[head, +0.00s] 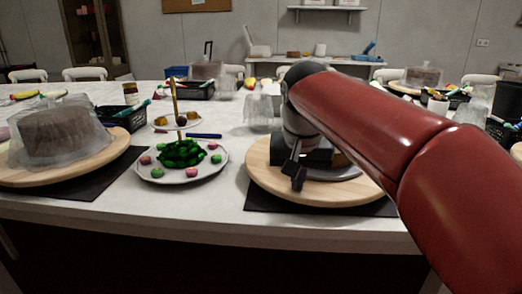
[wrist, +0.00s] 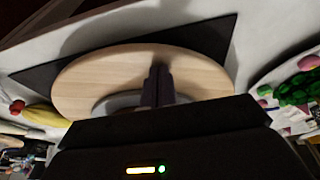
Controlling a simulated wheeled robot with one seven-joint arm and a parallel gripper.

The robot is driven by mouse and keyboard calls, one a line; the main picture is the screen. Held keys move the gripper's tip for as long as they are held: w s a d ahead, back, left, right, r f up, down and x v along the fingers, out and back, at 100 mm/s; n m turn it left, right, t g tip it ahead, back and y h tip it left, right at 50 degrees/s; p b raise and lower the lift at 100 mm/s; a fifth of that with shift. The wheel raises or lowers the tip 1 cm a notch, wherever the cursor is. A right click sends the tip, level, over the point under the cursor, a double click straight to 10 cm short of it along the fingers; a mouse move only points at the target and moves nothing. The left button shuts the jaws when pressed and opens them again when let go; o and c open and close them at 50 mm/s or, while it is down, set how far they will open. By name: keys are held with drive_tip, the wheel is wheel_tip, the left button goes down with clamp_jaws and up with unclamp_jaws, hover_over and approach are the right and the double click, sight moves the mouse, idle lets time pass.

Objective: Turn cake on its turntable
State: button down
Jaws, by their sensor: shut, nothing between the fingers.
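A round wooden turntable (head: 262,178) lies on a black mat in front of me, at centre right in the head view. It also fills the middle of the wrist view (wrist: 85,80). A grey disc (head: 345,176) lies on it, partly hidden by my gripper. No cake shows on the visible part; the area behind my arm is hidden. My gripper (head: 298,182) is shut and empty over the turntable's left-front part; whether it touches is unclear. In the wrist view its fingers (wrist: 160,75) are together over the wood. A brown cake (head: 52,132) under a clear cover stands on a left turntable (head: 95,160).
A plate (head: 150,172) of green and pink sweets stands between the turntables. A blue pen (head: 204,136) lies behind it. A clear container (head: 258,110) and black baskets stand farther back. White table is free between plate and right mat.

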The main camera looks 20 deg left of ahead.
sight(336, 193)
drive_tip(key=shift+s+d, duration=0.2)
drive_tip(key=shift+d, duration=0.85)
drive_tip(key=shift+w+d, duration=0.15)
drive_tip(key=shift+d, duration=0.85)
drive_tip(key=shift+w+d, duration=0.2)
drive_tip(key=shift+d, duration=0.85)
drive_tip(key=shift+w+d, duration=0.15)
drive_tip(key=shift+d, duration=0.85)
wheel_tip(336, 193, up, 3)
drive_tip(key=shift+r+p, duration=0.1)
drive_tip(key=shift+p, duration=1.15)
drive_tip(key=shift+f, duration=0.2)
